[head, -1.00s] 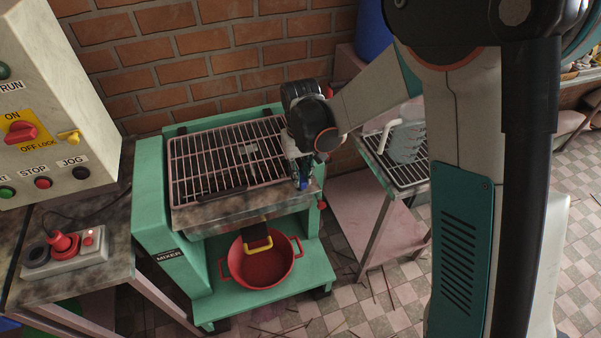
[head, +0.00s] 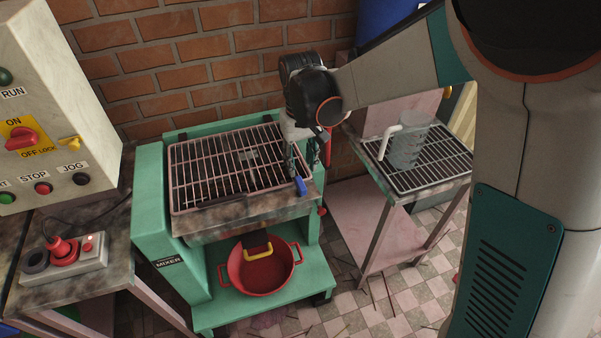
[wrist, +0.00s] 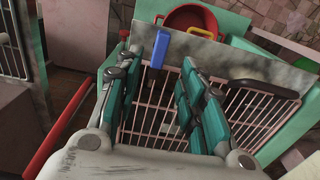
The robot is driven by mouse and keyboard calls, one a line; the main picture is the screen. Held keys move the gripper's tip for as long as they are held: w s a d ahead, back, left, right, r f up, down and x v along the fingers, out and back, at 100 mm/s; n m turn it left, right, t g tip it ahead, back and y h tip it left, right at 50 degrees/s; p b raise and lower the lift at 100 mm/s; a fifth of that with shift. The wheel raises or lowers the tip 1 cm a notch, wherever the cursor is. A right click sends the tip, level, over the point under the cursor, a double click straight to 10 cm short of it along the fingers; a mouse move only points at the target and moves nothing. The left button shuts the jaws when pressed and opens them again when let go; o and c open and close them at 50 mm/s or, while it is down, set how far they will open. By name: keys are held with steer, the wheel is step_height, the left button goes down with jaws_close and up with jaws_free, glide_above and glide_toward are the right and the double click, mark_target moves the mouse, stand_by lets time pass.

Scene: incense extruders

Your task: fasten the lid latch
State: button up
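The mixer (head: 150,205) is a green machine with a pink-framed grille lid (head: 215,165) lying flat over its top. A small blue-handled latch (head: 301,186) sits at the lid's front right corner; it also shows in the wrist view (wrist: 157,50). I cannot tell whether it is fastened. My gripper (head: 298,158) hangs over the lid's right side, just behind the latch. In the wrist view my gripper (wrist: 163,58) is open, with its teal fingers apart. The blue handle appears between the fingertips, and no finger is seen closed on it.
A red bar (head: 327,148) stands right of the mixer, close to my gripper. A red pot (head: 240,275) sits on the shelf below. A side table (head: 432,168) with a rack and clear jug stands right. A control panel (head: 55,110) stands left.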

step_height(320, 180, up, 4)
steer(key=shift+r, duration=0.25)
stand_by(0.4)
steer(key=d+r+m+t+p, duration=0.2)
steer(key=d+r+t, duration=0.2)
steer(key=d+r, duration=0.35)
steer(key=s+d+t, duration=0.1)
steer(key=s+d, duration=0.2)
steer(key=s, duration=0.3)
steer(key=s+d+m+t+b, duration=0.1)
steer(key=s+d, duration=0.2)
steer(key=s, duration=0.4)
steer(key=s+d+t+b, duration=0.1)
steer(key=s+d, duration=0.2)
steer(key=s, duration=0.4)
steer(key=shift+s, duration=0.2)
